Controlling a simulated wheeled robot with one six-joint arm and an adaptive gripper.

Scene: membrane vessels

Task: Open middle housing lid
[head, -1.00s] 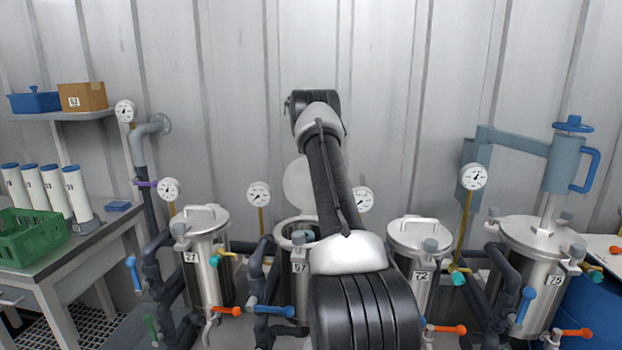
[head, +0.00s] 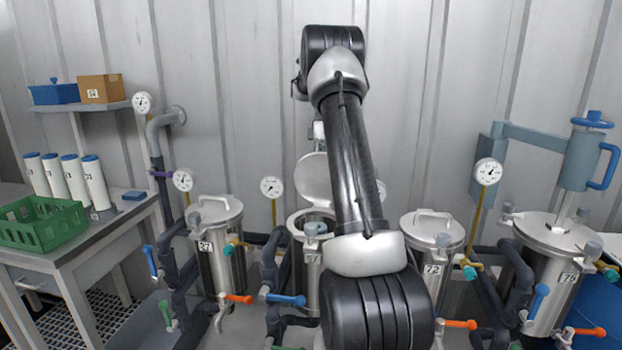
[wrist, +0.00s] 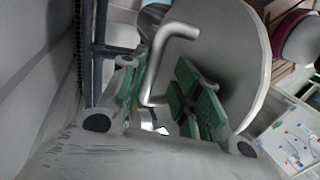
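The middle housing is the steel vessel marked 57 (head: 311,268), partly hidden behind my arm in the head view. Its round lid (head: 312,180) stands raised at the back of the rim, and the mouth is uncovered. In the wrist view the lid (wrist: 228,50) shows as a grey disc with a bent bar handle (wrist: 155,70). My gripper (wrist: 162,95) has its green-padded fingers on either side of the handle. They are spread, with a visible gap between the handle and the right finger. In the head view my arm hides the fingers.
Closed vessels 27 (head: 220,255) and 72 (head: 432,245) stand on either side, with vessel 75 (head: 548,265) and its blue lift arm (head: 530,142) at the right. Pipes, valves and gauges crowd around them. A table (head: 100,245) with a green crate (head: 40,232) is at left.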

